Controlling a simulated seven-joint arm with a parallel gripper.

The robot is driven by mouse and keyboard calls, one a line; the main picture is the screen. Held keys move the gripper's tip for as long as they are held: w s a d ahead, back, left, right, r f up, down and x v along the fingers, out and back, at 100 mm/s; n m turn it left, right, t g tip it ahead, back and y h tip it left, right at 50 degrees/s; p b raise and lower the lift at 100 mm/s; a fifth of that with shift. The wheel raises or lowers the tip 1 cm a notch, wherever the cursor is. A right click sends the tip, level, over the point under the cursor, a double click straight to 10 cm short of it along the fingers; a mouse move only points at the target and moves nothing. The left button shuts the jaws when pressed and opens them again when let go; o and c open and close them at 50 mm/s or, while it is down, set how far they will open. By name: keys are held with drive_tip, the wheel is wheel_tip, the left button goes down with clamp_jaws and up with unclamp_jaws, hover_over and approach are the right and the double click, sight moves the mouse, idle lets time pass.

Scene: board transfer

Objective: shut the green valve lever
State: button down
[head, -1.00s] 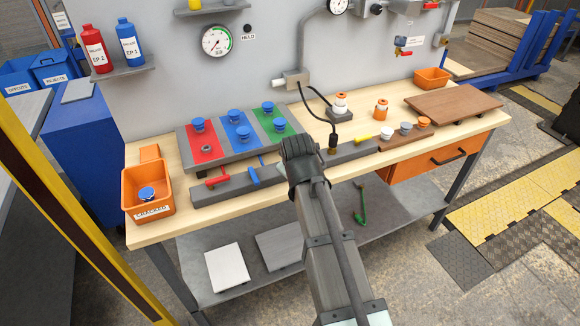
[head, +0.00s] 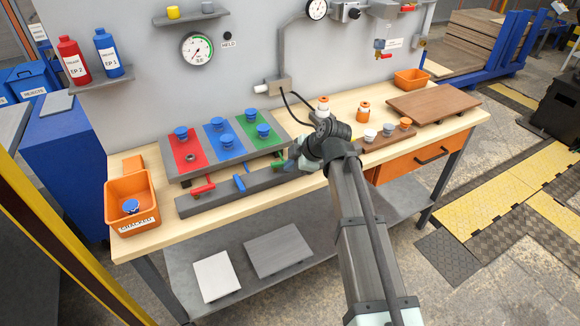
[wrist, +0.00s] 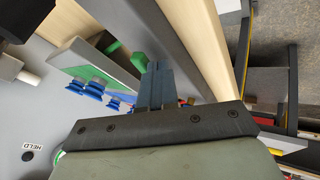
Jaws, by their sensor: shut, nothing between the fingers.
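The green valve lever (head: 278,163) shows only in part in the head view, on the grey valve bar (head: 225,196) to the right of the blue lever (head: 240,183). My gripper (head: 291,165) is at the bar's right part, just beside the green lever, and hides some of it. In the wrist view my shut, empty fingers (wrist: 154,84) reach toward the bar. A green lever end (wrist: 139,62) shows right by the fingertips; I cannot tell whether they touch. The lever's exact angle is hidden.
A red lever (head: 203,188) is further left on the bar. Behind it stands a board with red, blue and green fields (head: 244,152) holding blue knobs. An orange bin (head: 131,196) is at the left end. A brown board (head: 432,105) lies at the right.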

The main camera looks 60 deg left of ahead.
drive_tip(key=shift+s, duration=0.15)
drive_tip(key=shift+s+a, duration=0.45)
drive_tip(key=shift+s, duration=0.1)
idle(0.3)
drive_tip(key=shift+s+d, duration=0.1)
drive_tip(key=shift+d, duration=0.35)
drive_tip(key=w+d+f+v, duration=0.1)
drive_tip(key=v, duration=1)
drive_tip(key=shift+d, duration=0.6)
drive_tip(key=shift+r, duration=0.1)
